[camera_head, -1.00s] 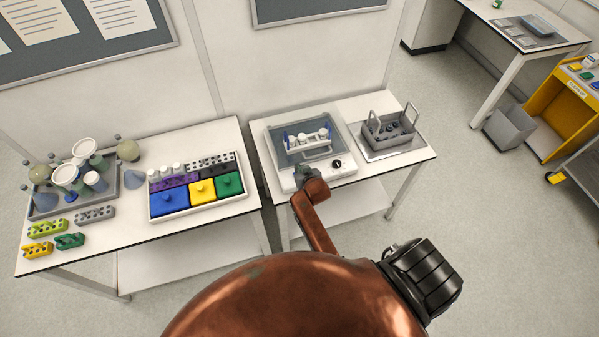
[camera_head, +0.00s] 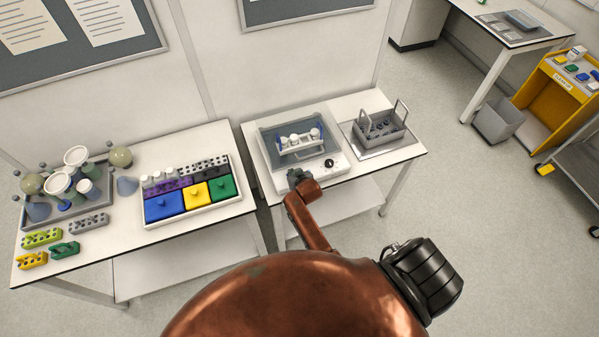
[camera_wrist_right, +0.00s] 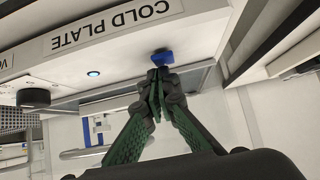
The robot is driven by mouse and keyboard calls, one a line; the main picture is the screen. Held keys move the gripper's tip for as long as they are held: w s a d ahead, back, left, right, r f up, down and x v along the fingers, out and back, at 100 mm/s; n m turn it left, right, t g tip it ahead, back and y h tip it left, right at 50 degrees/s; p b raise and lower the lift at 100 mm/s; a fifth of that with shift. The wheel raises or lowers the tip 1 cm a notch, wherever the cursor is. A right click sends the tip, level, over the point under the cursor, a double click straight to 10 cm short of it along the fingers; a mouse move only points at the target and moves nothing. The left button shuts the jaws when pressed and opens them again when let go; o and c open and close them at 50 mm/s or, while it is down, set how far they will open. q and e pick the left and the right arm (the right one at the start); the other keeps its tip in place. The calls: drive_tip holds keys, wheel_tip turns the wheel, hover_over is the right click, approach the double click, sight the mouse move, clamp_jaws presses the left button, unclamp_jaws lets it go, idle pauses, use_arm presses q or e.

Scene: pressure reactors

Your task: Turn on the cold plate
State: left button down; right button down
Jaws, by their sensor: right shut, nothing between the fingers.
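The cold plate (camera_head: 343,174) is a white box with a grey top, on the middle table. Its front, lettered COLD PLATE, shows in the right wrist view with a black knob (camera_wrist_right: 33,97), a small lit blue light (camera_wrist_right: 93,74) and a blue switch-like part (camera_wrist_right: 162,57). My right gripper (camera_head: 296,178) is at the front left of the plate in the head view. In the right wrist view its closed, empty fingertips (camera_wrist_right: 160,73) are right at the blue part; whether they touch it I cannot tell. My left gripper is not in view.
A white rack with white-capped vials (camera_head: 300,142) stands on the plate. A grey basket (camera_head: 380,130) is to its right. The left table holds a tray of coloured blocks (camera_head: 190,215), glassware and small racks. A gap separates the two tables.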

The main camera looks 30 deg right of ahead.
drive_tip(key=shift+a+f, duration=0.15)
drive_tip(key=shift+a, duration=0.05)
drive_tip(key=shift+w, duration=0.35)
drive_tip(key=shift+w+d, duration=0.2)
drive_tip(key=shift+w, duration=0.15)
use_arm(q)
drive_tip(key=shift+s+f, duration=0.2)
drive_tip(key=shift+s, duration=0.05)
use_arm(e)
drive_tip(key=shift+w, duration=0.1)
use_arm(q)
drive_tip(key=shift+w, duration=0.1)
